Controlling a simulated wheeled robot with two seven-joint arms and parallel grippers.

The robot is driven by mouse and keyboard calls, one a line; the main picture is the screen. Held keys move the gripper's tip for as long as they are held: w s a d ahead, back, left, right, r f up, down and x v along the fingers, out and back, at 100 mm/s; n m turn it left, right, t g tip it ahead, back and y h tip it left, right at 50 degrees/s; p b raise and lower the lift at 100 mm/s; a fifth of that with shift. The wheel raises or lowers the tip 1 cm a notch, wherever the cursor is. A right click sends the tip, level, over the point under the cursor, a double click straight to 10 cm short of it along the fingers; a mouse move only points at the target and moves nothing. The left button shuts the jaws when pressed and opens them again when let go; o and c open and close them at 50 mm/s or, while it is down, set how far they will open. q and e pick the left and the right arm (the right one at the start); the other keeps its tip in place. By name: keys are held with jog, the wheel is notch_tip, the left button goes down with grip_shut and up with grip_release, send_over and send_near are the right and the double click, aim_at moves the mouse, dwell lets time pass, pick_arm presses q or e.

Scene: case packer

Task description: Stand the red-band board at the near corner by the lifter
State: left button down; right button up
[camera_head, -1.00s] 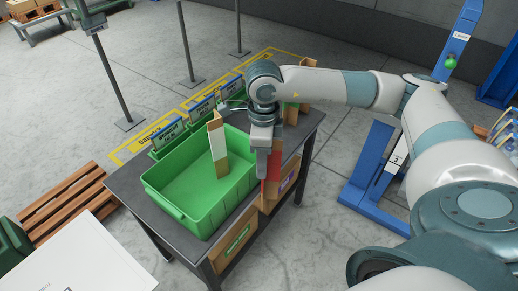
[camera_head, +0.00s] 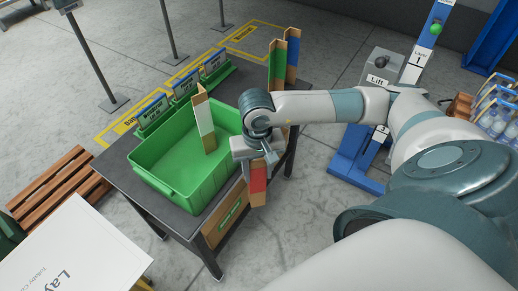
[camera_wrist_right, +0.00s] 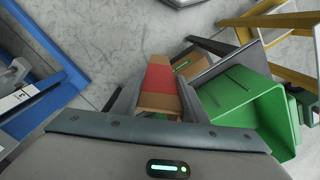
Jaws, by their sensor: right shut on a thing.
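The red-band board (camera_head: 258,181), brown cardboard with a red band, is held in my right gripper (camera_head: 252,160). In the head view it hangs upright beside the right edge of the dark table. The right wrist view shows the board (camera_wrist_right: 160,82) between the two fingers (camera_wrist_right: 155,105). The lifter (camera_head: 357,160) is blue, with a tall column and a low base, and stands on the floor right of the table. My right forearm covers part of it. My left gripper is not in view.
A green bin (camera_head: 160,185) on the table (camera_head: 122,185) holds a white-band board (camera_head: 205,122). Green-band (camera_head: 276,65) and blue-band (camera_head: 292,50) boards stand at the table's far end. A grey lift control box (camera_head: 378,75) stands beside the lifter. Floor between table and lifter is clear.

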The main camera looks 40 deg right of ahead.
jog(key=s+a+f+n+b, duration=0.1)
jog(key=a+f+n+b, duration=0.2)
jog(key=a, duration=0.5)
notch_tip(320, 180, down, 2)
jog(key=shift+a+f+n, duration=0.2)
jog(key=shift+f+n, duration=0.05)
jog(key=shift+n, duration=0.65)
jog(key=shift+s, duration=0.1)
